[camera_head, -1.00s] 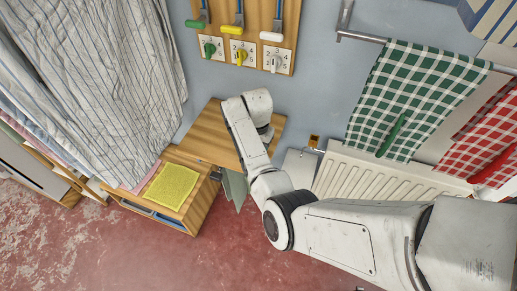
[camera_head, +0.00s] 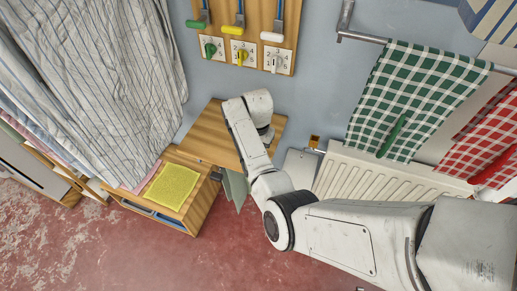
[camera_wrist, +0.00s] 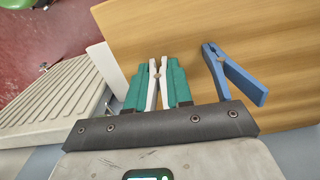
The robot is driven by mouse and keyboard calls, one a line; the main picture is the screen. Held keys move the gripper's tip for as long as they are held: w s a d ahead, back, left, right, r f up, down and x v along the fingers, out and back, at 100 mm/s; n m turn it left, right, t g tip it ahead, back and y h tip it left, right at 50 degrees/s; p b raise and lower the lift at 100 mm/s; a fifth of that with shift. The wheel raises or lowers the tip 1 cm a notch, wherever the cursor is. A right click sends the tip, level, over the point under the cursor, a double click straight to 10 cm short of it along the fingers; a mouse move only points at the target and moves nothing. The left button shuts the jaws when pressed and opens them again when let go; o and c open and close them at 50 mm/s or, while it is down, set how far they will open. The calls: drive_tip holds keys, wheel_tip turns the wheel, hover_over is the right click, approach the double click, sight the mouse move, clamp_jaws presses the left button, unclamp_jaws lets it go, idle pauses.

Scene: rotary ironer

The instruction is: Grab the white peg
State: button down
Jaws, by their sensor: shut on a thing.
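The white peg (camera_wrist: 154,88) shows in the wrist view between the teal fingers of my gripper (camera_wrist: 157,80). The fingers are shut on it, one on each side, and its two legs spread a little toward the gripper body. A blue peg (camera_wrist: 232,74) stands to the right of the gripper, apart from the fingers. Both pegs show against a wooden board. In the head view the fingers and the pegs are hidden behind my arm.
The wooden top (camera_head: 209,137) lies beyond my wrist. A radiator (camera_head: 363,181) is to its right, with checked cloths (camera_head: 409,95) hanging above. A yellow cloth (camera_head: 172,186) lies on a wooden unit at left. Coloured levers and knobs are on the wall board (camera_head: 281,51).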

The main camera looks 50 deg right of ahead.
drive_tip(key=shift+r, duration=0.45)
wheel_tip(320, 180, up, 2)
drive_tip(key=shift+r, duration=0.25)
drive_tip(key=s+r+p, duration=0.4)
drive_tip(key=s+r, duration=0.5)
drive_tip(key=s, duration=0.5)
drive_tip(key=shift+a+r, duration=0.3)
